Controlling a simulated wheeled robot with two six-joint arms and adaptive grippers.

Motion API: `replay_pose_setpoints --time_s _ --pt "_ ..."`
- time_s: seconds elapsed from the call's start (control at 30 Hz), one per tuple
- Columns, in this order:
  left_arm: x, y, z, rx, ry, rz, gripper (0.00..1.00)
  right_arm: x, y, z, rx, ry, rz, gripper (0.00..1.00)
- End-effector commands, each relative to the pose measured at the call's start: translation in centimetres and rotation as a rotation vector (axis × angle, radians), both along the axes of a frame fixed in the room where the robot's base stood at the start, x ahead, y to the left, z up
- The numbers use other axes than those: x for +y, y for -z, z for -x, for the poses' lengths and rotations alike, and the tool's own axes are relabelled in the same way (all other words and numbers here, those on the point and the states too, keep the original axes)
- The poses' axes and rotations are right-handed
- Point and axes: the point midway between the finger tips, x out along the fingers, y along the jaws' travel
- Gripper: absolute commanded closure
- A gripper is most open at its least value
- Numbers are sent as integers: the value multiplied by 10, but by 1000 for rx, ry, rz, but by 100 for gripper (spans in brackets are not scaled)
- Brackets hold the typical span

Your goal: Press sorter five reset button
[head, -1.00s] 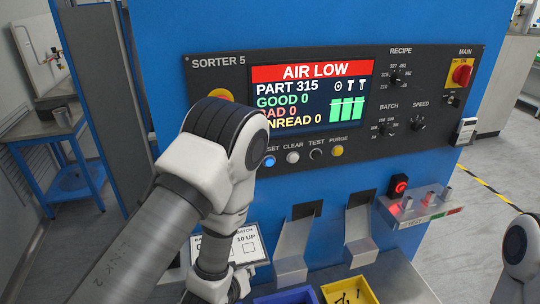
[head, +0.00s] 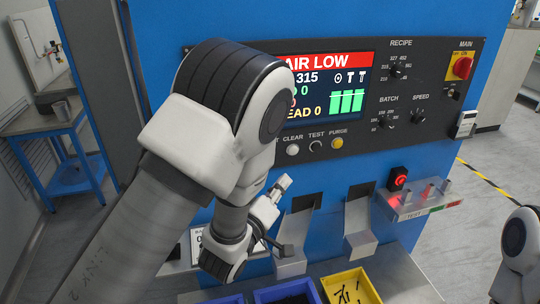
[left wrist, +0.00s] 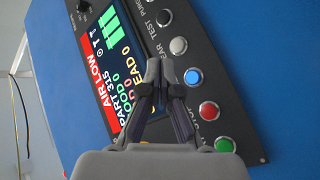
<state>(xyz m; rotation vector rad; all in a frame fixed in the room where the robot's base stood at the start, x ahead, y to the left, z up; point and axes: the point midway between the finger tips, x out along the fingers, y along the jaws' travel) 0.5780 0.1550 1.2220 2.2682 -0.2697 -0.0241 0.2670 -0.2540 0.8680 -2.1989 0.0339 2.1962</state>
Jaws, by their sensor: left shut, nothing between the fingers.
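The sorter 5 control panel (head: 412,105) is on the blue machine front. Its reset button (left wrist: 193,77) is the blue one, lit, in the left wrist view, beside the white clear button (left wrist: 178,46). In the head view my left arm hides the reset button. My left gripper (left wrist: 160,66) is shut and empty, its dark fingers pointing at the panel. In the left wrist view its tips appear just left of the blue button, over the display edge; I cannot tell the gap to the panel. My right gripper is out of view.
The display (head: 345,90) reads AIR LOW. A red button (left wrist: 208,110) and a green button (left wrist: 225,145) sit near the reset button. Below the panel are metal chutes (head: 292,235), a yellow bin (head: 368,285), and a test shelf (head: 420,203) at the right.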

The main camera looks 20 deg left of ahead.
Motion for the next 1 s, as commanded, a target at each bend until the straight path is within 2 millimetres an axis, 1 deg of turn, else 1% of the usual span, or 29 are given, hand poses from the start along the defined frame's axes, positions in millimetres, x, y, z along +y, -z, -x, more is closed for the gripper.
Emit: replay_pose_setpoints --time_s 0.1,0.3,0.5,0.67,1.0 --pt "11 0 -14 -2 -5 4 100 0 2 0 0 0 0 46" --pt "28 -1 -39 -1 -5 2 100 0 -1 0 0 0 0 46" --pt "40 0 -57 -1 -2 -1 100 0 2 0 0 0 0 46" --pt "43 0 -62 -1 -1 -2 100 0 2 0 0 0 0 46" --pt "43 0 -62 0 0 -2 100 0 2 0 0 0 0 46"
